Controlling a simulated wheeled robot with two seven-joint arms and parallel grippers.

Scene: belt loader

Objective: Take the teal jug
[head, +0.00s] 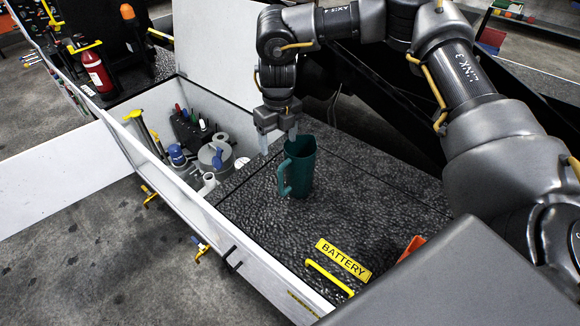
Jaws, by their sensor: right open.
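The teal jug (301,170) stands upright on the black textured top of the loader, with its handle on the left side. My right gripper (279,143) points down just behind and to the left of the jug's rim. Its fingers are apart with nothing between them. Whether a finger touches the jug cannot be told. My left gripper does not show.
A yellow handle (330,278) and a BATTERY label (343,260) lie in front. The black top (385,215) right of the jug is clear.

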